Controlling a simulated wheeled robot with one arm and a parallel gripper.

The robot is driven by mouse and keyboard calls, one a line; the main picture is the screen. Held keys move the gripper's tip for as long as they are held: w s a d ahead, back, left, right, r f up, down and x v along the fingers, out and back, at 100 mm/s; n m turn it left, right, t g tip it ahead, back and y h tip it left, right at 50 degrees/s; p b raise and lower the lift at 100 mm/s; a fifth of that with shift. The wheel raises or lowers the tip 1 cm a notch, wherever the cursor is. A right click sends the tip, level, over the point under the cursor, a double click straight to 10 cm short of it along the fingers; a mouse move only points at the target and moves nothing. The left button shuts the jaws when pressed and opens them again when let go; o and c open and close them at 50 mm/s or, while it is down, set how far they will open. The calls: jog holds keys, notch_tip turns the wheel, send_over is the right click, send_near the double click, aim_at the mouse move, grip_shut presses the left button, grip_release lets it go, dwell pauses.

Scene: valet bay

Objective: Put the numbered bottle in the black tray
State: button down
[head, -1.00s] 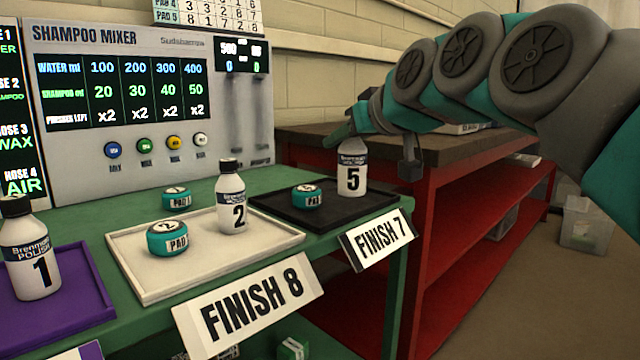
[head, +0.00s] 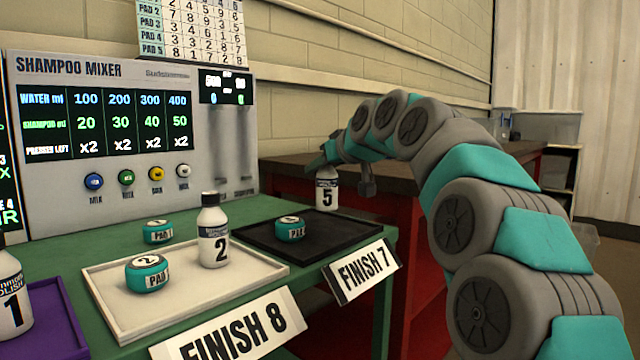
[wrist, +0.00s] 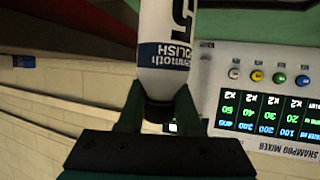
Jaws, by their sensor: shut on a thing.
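The white bottle numbered 5 (head: 327,194) is upright, with its cap end in my gripper (head: 325,170). In the wrist view the bottle (wrist: 166,45) appears upside down, its dark cap between the two fingers (wrist: 160,110). The black tray (head: 340,232) lies at the right end of the green bench, behind the FINISH 7 sign. The bottle's base shows at the tray's back right edge; I cannot tell whether it touches the tray or hangs above or behind it. A teal pad tin (head: 290,229) sits in the black tray.
A purple tray (head: 60,320) with bottle 1 (head: 12,290) is at the left. The shampoo mixer (head: 220,150) stands behind. A red bench is beyond.

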aim_at(334, 176)
jog(key=shift+w+a+f+b, duration=0.1)
jog(key=shift+w+f+b, duration=0.05)
jog(key=shift+f, duration=0.75)
jog(key=shift+w+f+b, duration=0.15)
jog(key=shift+f, duration=0.7)
jog(key=c, duration=0.6)
grip_release()
jog(key=shift+f, duration=0.15)
jog(key=shift+s+d+r, duration=0.25)
jog(key=shift+s+r, duration=0.05)
jog(key=shift+r, duration=0.05)
jog(key=v, duration=1.1)
jog(key=shift+d, duration=0.1)
